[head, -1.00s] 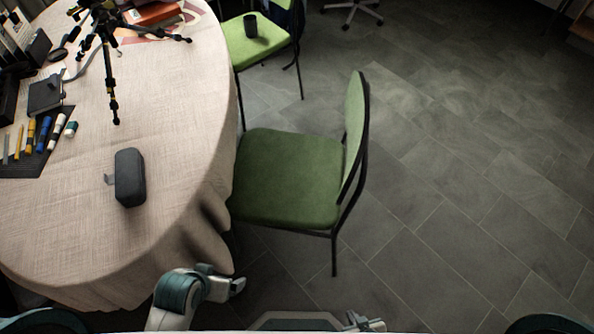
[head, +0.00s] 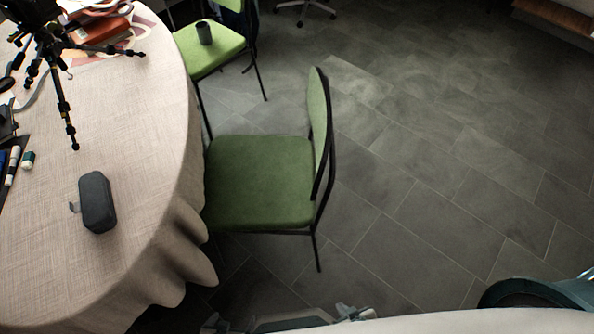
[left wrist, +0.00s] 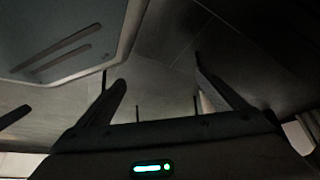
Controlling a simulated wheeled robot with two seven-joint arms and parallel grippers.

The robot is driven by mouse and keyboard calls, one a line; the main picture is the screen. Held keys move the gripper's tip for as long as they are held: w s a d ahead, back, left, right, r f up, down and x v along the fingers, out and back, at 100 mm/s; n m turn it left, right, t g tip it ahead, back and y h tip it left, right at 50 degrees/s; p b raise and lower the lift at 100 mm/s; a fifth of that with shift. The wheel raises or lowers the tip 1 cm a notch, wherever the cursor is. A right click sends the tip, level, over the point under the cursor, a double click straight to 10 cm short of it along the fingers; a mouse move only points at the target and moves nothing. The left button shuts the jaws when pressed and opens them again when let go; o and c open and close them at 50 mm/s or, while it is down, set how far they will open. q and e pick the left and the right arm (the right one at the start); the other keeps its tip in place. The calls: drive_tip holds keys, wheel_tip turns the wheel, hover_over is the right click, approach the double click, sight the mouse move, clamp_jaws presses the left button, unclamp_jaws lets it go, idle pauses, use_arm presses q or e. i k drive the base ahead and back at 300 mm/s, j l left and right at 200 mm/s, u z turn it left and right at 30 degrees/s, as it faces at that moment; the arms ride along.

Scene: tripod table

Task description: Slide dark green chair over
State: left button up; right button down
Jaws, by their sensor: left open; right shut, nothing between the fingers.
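The dark green chair (head: 258,180) stands beside the round table in the head view. Its seat's left edge meets the tablecloth, and its backrest (head: 318,120) faces right, away from the table. My left gripper (head: 212,323) barely shows at the bottom edge, below the chair and apart from it. In the left wrist view its two fingers (left wrist: 162,90) are spread with nothing clear held; thin dark upright bars show beyond them, too dim to identify. My right gripper (head: 355,313) is at the bottom edge, shut and empty, below and right of the chair.
The cloth-covered table (head: 140,130) fills the left, carrying a dark case (head: 96,202), a tripod (head: 62,95) and markers. A lighter green chair (head: 208,50) with a dark cup (head: 204,33) stands behind. Open tiled floor (head: 430,170) lies to the right.

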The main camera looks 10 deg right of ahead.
sight(254, 184)
drive_tip(key=l+u, duration=0.25)
drive_tip(key=u, duration=0.2)
drive_tip(key=l+u, duration=0.25)
drive_tip(key=u, duration=0.2)
drive_tip(key=l+u, duration=0.1)
drive_tip(key=l, duration=0.45)
drive_tip(key=k+l+u, duration=0.1)
drive_tip(key=l, duration=0.4)
drive_tip(key=k+l+u, duration=0.1)
drive_tip(key=l, duration=0.45)
drive_tip(key=k+l+u, duration=0.1)
drive_tip(key=l, duration=0.4)
